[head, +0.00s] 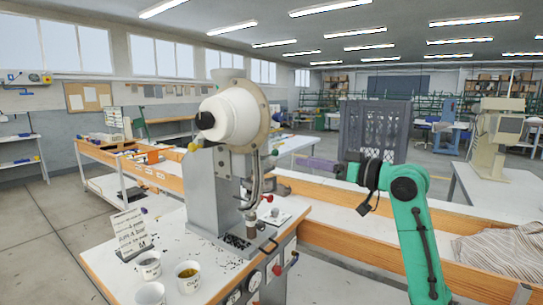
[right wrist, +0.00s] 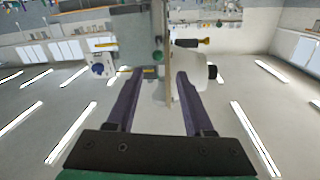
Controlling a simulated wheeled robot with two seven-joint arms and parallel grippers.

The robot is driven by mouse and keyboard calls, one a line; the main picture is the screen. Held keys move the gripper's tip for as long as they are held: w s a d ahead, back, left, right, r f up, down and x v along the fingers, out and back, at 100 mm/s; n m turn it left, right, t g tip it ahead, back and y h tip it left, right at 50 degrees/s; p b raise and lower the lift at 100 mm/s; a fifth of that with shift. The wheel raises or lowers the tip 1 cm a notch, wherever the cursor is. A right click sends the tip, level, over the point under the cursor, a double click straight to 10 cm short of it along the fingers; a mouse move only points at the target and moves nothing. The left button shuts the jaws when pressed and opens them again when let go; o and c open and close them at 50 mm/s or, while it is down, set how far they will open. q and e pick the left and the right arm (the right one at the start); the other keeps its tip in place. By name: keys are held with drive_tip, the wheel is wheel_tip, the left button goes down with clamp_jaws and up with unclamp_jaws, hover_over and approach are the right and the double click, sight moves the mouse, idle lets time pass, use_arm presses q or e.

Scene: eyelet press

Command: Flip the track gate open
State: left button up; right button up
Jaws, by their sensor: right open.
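The eyelet press (head: 208,190) stands on a white-topped bench, with a white drum (head: 235,117) on top and a curved metal track (head: 256,185) running down its right side. A small red knob (head: 268,198) sits by the track and a green knob (head: 275,153) above it. I cannot tell which part is the track gate. My right gripper (head: 303,163) is open and empty, to the right of the press and apart from it, its purple fingers pointing left. In the right wrist view its fingers (right wrist: 160,75) frame the press plate, which appears upside down. My left gripper is out of view.
Small dark bits lie scattered on the bench top. A striped cloth (head: 505,250) lies at right.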

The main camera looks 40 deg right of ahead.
sight(273, 153)
drive_tip(key=p+x, duration=0.5)
drive_tip(key=x, duration=0.7)
drive_tip(key=shift+w+d+r+p, duration=0.1)
drive_tip(key=shift+r+p, duration=0.1)
drive_tip(key=shift+p, duration=0.15)
drive_tip(key=shift+w+f, duration=0.2)
drive_tip(key=shift+w, duration=0.1)
drive_tip(key=shift+w+d+f, duration=0.1)
drive_tip(key=shift+f, duration=0.05)
clamp_jaws()
drive_tip(key=r+g+p, duration=0.1)
drive_tip(key=p, duration=0.2)
drive_tip(key=shift+r, duration=0.2)
drive_tip(key=shift+f+g+h+p, duration=0.15)
drive_tip(key=shift+g+h+p, duration=0.15)
drive_tip(key=shift+h+p, duration=0.1)
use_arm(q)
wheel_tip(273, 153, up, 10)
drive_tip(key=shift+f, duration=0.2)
use_arm(e)
drive_tip(key=shift+f, duration=0.25)
